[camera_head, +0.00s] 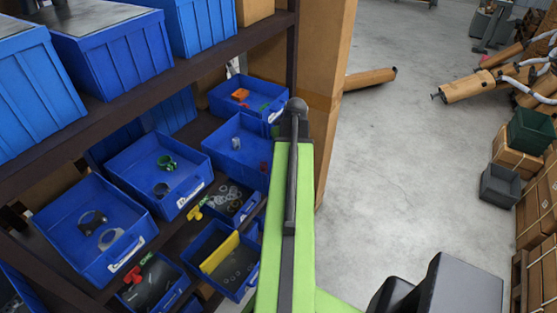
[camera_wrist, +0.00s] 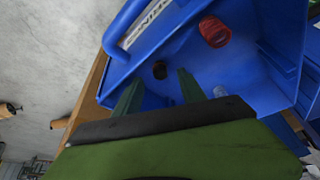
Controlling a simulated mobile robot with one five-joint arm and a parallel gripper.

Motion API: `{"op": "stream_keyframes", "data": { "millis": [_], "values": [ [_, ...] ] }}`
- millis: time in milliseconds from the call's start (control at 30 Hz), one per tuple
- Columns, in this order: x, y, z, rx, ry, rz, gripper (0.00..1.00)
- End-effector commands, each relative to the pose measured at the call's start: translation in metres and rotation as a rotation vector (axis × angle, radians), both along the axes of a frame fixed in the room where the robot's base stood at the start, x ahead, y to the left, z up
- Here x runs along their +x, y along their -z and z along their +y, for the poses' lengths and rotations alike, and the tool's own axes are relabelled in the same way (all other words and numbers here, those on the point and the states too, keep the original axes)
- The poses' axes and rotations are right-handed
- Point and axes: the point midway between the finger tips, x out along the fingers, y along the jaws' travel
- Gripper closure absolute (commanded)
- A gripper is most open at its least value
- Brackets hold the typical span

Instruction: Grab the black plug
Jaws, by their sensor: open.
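The black plug (camera_wrist: 160,70) is a small dark round piece inside a blue bin (camera_wrist: 245,65) in the wrist view. My gripper (camera_wrist: 161,77) is open, with its two green fingers apart. In the picture, the plug shows between and just beyond the fingertips, with no visible contact. The same blue bin appears to be the one beside my arm in the head view (camera_head: 222,160). I cannot make out the black plug or my gripper's fingers there.
A red plug (camera_wrist: 214,31) and a grey-blue piece (camera_wrist: 220,91) are in the same bin. The bin's wall and handle (camera_wrist: 128,28) rise close to my fingers. In the head view, dark shelves (camera_head: 180,75) hold several blue bins, and open floor (camera_head: 400,150) lies right.

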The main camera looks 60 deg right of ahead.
Motion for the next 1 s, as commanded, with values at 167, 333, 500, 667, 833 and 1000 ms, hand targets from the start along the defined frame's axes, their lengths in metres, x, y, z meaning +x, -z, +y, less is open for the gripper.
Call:
{"op": "stream_keyframes", "data": {
  "millis": [167,333,500,667,833,1000],
  "values": [
    [0.004,0.012,-0.003,0.000,0.000,0.000,0.52],
    [0.014,0.041,-0.010,0.000,0.000,0.000,0.52],
    [0.018,0.047,-0.012,0.000,0.001,0.000,0.52],
    [0.018,0.045,-0.012,0.000,0.001,0.000,0.55],
    [0.018,0.045,-0.012,0.000,0.000,0.000,0.77],
    [0.018,0.045,-0.012,0.000,0.000,0.000,0.99]
  ]
}}
